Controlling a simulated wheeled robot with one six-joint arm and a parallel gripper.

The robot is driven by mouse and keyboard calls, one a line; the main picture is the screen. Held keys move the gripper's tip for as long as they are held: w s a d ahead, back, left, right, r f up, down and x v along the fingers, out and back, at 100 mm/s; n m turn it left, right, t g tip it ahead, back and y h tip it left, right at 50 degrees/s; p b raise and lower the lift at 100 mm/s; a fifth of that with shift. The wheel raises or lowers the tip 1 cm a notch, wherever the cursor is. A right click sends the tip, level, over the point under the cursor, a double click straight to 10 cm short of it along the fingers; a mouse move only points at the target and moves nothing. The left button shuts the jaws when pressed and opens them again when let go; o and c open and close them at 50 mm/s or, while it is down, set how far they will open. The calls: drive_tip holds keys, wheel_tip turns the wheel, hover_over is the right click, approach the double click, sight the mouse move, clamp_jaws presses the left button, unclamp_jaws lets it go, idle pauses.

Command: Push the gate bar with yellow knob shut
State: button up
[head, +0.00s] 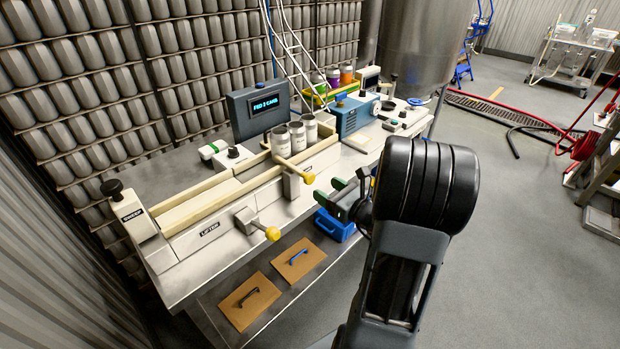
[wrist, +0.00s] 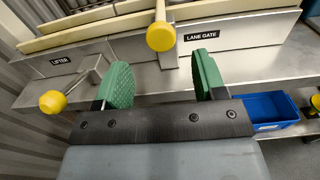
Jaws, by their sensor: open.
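The gate bar (head: 290,167) is a pale rod with a yellow knob (head: 308,178) at its front end. It sticks out toward the front of the bench, beside the cans (head: 297,135) in the lane. In the wrist view the knob (wrist: 161,37) is near the LANE GATE label (wrist: 202,37). My gripper (head: 347,196) is open and empty in front of the bench, apart from the knob. Its green fingers also show in the wrist view (wrist: 165,80), with the knob beyond the gap between them. The bar's far end is hard to make out.
A second yellow knob, on the lifter lever (head: 272,233), juts out left of the gate; it shows left of my fingers in the wrist view (wrist: 53,102). A blue bin (wrist: 270,108) sits low at the right. A display (head: 262,108) stands behind the lane.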

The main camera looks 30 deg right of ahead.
sight(301, 171)
drive_tip(key=x, duration=0.7)
drive_tip(key=shift+w+a+p, duration=0.1)
drive_tip(key=shift+w+p, duration=0.15)
drive_tip(key=shift+p, duration=0.05)
clamp_jaws()
drive_tip(key=b+x, duration=0.1)
drive_tip(key=x, duration=0.2)
drive_tip(key=shift+w+a+f, duration=0.1)
drive_tip(key=shift+w, duration=0.1)
drive_tip(key=shift+s, duration=0.1)
unclamp_jaws()
